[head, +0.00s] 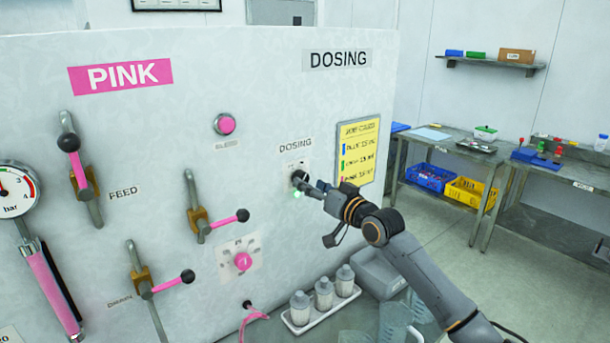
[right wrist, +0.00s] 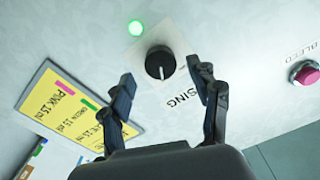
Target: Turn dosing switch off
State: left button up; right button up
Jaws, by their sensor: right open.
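The dosing switch is a black round knob (head: 299,177) on a pale plate under the small DOSING label on the white panel. In the right wrist view the knob (right wrist: 160,62) shows a white pointer mark, and a green lamp (right wrist: 136,28) beside it is lit. The lamp's green glow (head: 297,194) also shows in the head view. My right gripper (head: 314,187) is close to the knob. In the right wrist view its two fingers (right wrist: 163,88) are open, with the knob beyond and roughly between them. Contact cannot be seen. My left gripper is not in view.
A yellow job card (head: 357,150) hangs right of the switch. A pink BLEED button (head: 225,124) and a pink-handled lever (head: 235,217) are to the left. White bottles (head: 323,292) stand in a tray below. Workbenches (head: 460,150) stand farther back right.

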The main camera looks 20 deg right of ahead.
jog(key=shift+x, duration=1.65)
jog(key=shift+s, duration=0.1)
jog(key=c, duration=1.2)
